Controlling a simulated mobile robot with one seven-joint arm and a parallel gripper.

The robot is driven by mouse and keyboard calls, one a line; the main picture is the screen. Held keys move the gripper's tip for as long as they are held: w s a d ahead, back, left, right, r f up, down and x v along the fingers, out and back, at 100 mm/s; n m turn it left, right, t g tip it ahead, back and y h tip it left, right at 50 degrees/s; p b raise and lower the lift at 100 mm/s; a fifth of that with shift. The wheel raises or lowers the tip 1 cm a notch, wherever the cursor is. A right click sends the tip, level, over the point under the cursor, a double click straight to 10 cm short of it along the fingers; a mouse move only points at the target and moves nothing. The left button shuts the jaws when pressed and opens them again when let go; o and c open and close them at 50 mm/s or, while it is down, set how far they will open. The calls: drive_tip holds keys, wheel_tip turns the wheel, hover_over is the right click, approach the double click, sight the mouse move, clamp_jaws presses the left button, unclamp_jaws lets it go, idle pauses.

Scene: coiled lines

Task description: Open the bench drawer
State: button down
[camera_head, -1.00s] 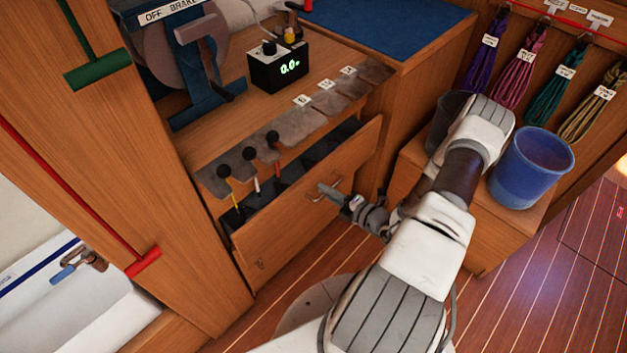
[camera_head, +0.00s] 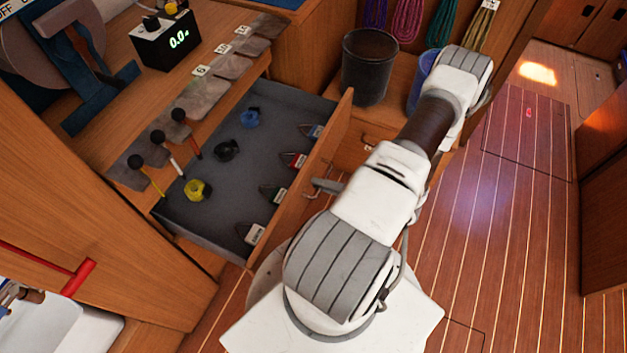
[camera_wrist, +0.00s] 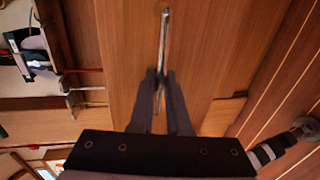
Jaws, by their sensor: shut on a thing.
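The bench drawer (camera_head: 215,222) stands well out from the bench in the head view, its grey inside showing. In it lie a yellow item (camera_head: 198,190), a black item (camera_head: 228,150), a blue item (camera_head: 251,117) and several tagged pieces along the front. My gripper (camera_head: 318,188) is at the outer face of the drawer front, partly hidden by my arm. In the wrist view my gripper (camera_wrist: 160,100) is shut on the metal bar handle (camera_wrist: 165,40), with the wooden drawer front (camera_wrist: 205,45) behind it.
A black box with a lit display (camera_head: 165,40) stands on the bench top. A dark bucket (camera_head: 369,65) and a blue bucket (camera_head: 420,80) stand to the right. The plank floor (camera_head: 500,240) at right is clear.

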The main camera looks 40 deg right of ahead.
drive_tip(key=shift+s, duration=0.25)
drive_tip(key=c, duration=1.2)
unclamp_jaws()
drive_tip(key=shift+o, duration=0.2)
drive_tip(key=p+v, duration=0.1)
drive_tip(key=v, duration=1.6)
drive_tip(key=shift+s, duration=0.2)
drive_tip(key=shift+s+d, duration=0.1)
